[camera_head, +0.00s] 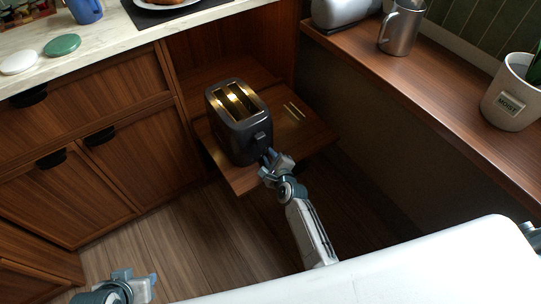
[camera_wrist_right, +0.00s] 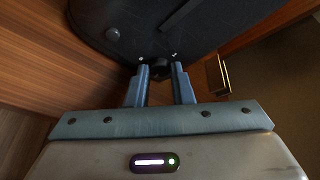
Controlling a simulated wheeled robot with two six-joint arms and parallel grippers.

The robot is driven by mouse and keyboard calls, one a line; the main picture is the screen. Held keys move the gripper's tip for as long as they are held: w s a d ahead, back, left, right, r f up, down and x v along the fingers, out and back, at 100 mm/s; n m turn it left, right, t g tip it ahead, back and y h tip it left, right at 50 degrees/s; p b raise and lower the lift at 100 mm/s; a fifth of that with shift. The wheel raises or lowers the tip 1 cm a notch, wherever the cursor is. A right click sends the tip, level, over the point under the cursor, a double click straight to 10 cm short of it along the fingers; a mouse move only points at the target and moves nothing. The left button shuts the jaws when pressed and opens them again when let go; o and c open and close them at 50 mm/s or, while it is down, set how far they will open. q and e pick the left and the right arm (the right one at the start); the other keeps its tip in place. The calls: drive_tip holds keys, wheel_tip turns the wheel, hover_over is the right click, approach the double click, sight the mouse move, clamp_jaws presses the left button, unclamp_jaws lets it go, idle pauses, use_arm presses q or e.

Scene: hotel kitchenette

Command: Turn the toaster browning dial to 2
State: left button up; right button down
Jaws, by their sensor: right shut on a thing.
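The dark toaster (camera_head: 238,122) stands on a pull-out wooden shelf (camera_head: 241,182), its two slots facing up. Its near end faces my right arm. My right gripper (camera_head: 268,157) is at the low part of that end. In the right wrist view the toaster (camera_wrist_right: 150,25) fills the top, and the small dark browning dial (camera_wrist_right: 158,70) sits between the fingertips of my right gripper (camera_wrist_right: 159,75), which is shut on it. Small white marks show beside the dial, but I cannot read its setting. My left gripper (camera_head: 137,285) is low at the left, far from the toaster; its jaws are unclear.
A counter (camera_head: 110,45) with a blue mug (camera_head: 86,10) and green and white discs is at the upper left. A wooden ledge (camera_head: 440,85) at the right holds a metal mug (camera_head: 401,28) and a potted plant (camera_head: 513,95). A white surface (camera_head: 400,270) fills the lower right.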

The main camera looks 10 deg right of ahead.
idle(0.3)
drive_tip(key=c, duration=1.3)
unclamp_jaws()
drive_tip(key=p+v, duration=0.1)
drive_tip(key=v, duration=0.9)
drive_tip(key=shift+s, duration=0.45)
